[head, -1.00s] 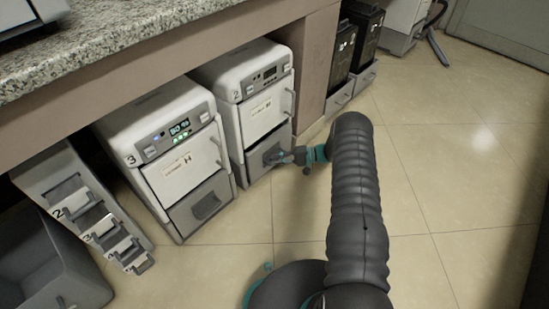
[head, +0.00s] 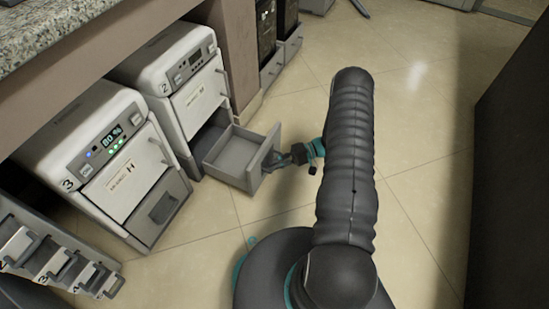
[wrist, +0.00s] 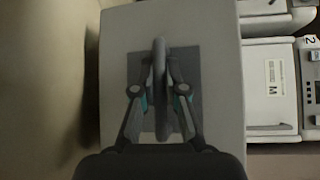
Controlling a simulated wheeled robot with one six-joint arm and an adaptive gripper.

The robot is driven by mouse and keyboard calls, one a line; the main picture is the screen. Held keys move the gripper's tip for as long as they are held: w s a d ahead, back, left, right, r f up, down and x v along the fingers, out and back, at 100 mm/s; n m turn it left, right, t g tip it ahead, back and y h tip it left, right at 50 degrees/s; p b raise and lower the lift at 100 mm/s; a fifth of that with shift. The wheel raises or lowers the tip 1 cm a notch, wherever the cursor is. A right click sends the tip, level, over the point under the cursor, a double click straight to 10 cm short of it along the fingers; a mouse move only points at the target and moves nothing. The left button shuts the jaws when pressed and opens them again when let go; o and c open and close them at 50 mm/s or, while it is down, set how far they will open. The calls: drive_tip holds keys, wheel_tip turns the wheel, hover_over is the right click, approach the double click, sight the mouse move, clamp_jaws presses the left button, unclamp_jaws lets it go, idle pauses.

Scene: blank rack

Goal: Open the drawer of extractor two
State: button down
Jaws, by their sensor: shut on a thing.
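Extractor two (head: 178,72) is the white box marked 2, under the counter in the head view. Its grey lower drawer (head: 232,146) is pulled well out and looks empty inside. My gripper (head: 284,157) is at the drawer's front, shut on the handle. In the wrist view my gripper (wrist: 160,92) has its two fingers on either side of the upright drawer handle (wrist: 160,60), in front of the drawer's front panel (wrist: 118,35). The extractor's white upper door (wrist: 268,85) shows behind at the right.
Extractor three (head: 105,150), with its lower drawer shut, stands left of extractor two. A rack of small numbered trays (head: 60,262) is at lower left. Black units (head: 266,40) stand beyond. The tiled floor (head: 420,130) at right is clear, up to a dark upright surface (head: 515,170).

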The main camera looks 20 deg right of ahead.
drive_tip(key=shift+d, duration=0.2)
drive_tip(key=c, duration=1.2)
unclamp_jaws()
drive_tip(key=shift+s, duration=0.1)
drive_tip(key=d+r, duration=0.1)
drive_tip(key=d, duration=1.1)
drive_tip(key=shift+r, duration=0.3)
drive_tip(key=shift+a, duration=0.1)
